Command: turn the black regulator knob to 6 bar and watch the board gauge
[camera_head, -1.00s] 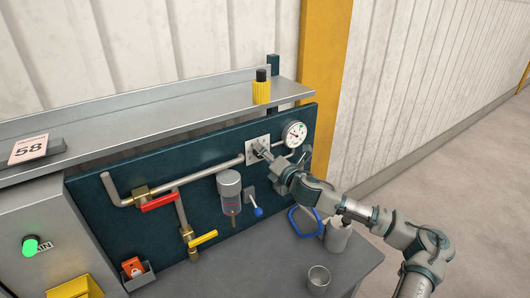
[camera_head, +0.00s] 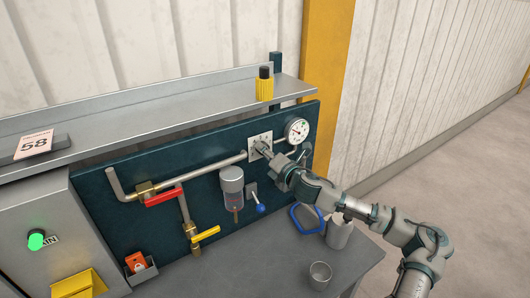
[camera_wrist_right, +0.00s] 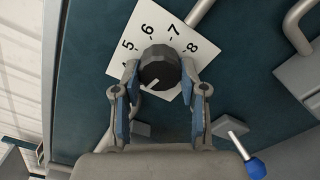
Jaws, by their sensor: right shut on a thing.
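The black regulator knob (camera_wrist_right: 160,68) sits on a white square dial plate (camera_wrist_right: 120,48) with the numbers 5, 6, 7 and 8 showing in the right wrist view. My right gripper (camera_wrist_right: 160,85) is shut on the knob, one finger on each side. In the head view the right gripper (camera_head: 267,152) hides most of the knob. The round white board gauge (camera_head: 297,131) is just right of the plate; its needle reading is too small to tell. My left gripper is not in view.
A red-handled valve (camera_head: 163,198) and a yellow-handled valve (camera_head: 205,235) are on the pipes at left. A grey filter bowl (camera_head: 232,185) and a blue-tipped lever (camera_head: 259,208) are below the plate. A cup (camera_head: 320,275) stands on the bench; a yellow-and-black bottle (camera_head: 264,85) stands on the shelf.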

